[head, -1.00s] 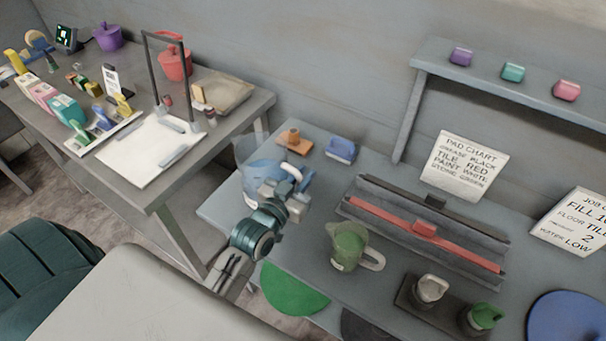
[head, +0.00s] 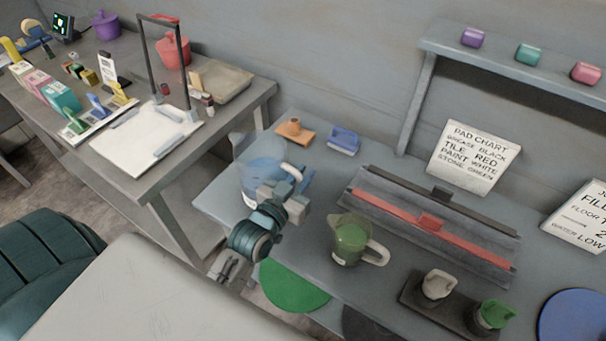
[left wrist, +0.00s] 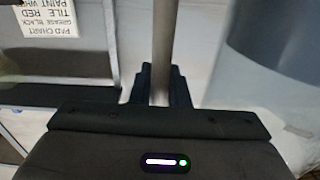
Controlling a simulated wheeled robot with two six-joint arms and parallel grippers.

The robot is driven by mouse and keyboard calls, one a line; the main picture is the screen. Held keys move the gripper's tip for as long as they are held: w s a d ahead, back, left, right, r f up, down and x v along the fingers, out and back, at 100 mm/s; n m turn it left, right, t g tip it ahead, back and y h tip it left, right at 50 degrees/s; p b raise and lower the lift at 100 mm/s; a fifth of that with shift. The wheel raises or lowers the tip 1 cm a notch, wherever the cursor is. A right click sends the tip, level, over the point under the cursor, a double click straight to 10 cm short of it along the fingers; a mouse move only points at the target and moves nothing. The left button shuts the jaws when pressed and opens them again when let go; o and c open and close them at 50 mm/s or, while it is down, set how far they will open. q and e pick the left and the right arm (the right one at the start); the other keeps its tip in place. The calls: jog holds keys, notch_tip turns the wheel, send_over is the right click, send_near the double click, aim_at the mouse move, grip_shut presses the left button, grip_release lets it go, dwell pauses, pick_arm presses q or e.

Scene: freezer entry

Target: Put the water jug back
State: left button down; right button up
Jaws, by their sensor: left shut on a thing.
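The water jug (head: 262,171) is clear with blue contents and a pale handle (head: 292,170). It appears upright over the left end of the grey bench (head: 225,195). My left gripper (head: 283,196) is shut on its handle. In the left wrist view the handle (left wrist: 161,45) is a vertical bar between the fingers (left wrist: 161,88), with the jug's clear wall (left wrist: 270,50) to the right. I cannot tell whether the jug's base touches the bench. A second jug (head: 350,238), with green contents, stands to the right. My right gripper is not in view.
An orange-brown block (head: 295,131) and a blue brush (head: 343,142) lie behind the jug. A grey rack with a red bar (head: 430,222) lies to the right. A green disc (head: 293,286) is at the bench's front edge. A cluttered table (head: 225,120) stands at left.

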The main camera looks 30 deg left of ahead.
pick_arm(q)
jog(key=c, duration=1.7)
grip_release()
jog(key=shift+f, duration=0.1)
jog(key=shift+c, duration=0.2)
jog(key=o, duration=0.4)
jog(key=shift+c, duration=0.2)
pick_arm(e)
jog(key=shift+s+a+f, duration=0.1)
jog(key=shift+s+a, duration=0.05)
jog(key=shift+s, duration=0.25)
